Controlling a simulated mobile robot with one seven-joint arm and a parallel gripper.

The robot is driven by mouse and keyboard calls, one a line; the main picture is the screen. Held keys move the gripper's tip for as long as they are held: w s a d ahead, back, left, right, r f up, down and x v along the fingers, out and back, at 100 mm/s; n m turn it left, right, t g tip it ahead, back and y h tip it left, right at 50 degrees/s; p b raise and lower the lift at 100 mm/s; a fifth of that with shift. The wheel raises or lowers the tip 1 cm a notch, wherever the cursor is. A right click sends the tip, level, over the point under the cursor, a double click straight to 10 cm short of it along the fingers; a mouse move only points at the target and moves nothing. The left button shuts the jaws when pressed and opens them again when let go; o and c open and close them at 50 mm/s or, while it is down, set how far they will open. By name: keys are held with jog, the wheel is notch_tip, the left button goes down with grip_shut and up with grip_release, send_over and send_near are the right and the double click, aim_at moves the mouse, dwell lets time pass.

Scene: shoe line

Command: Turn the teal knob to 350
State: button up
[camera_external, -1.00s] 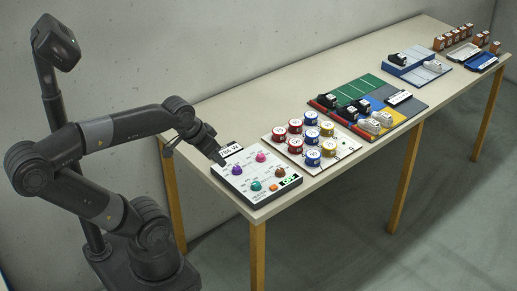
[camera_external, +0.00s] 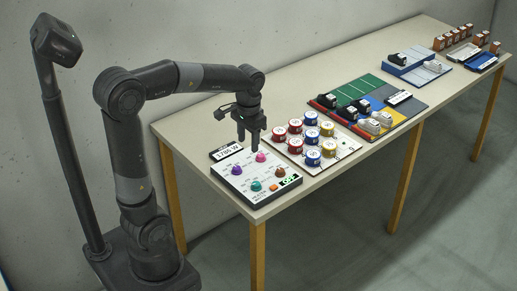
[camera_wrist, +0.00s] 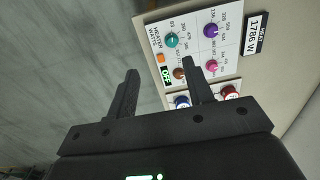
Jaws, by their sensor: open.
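The teal knob (camera_external: 256,186) sits at the front left of a white control panel (camera_external: 238,189), with printed numbers around it. In the wrist view the teal knob (camera_wrist: 171,40) is near the top, ahead of the fingers, with its dial marks too small to read surely. My gripper (camera_external: 249,143) points down above the back right of the panel, near the pink knob (camera_external: 260,157). In the wrist view my gripper (camera_wrist: 160,75) is open, its two fingers apart with nothing between them. No finger touches the teal knob.
Red, blue and yellow round pieces (camera_external: 313,157) stand right of the panel.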

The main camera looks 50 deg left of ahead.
aim_at(256, 183)
jog(key=w+a+f+g, duration=0.3)
jog(key=w+f+g, duration=0.2)
jog(key=w+f, duration=0.55)
jog(key=x, duration=1.1)
jog(key=shift+d, duration=0.4)
jog(key=shift+t, duration=0.3)
jog(key=c, duration=1)
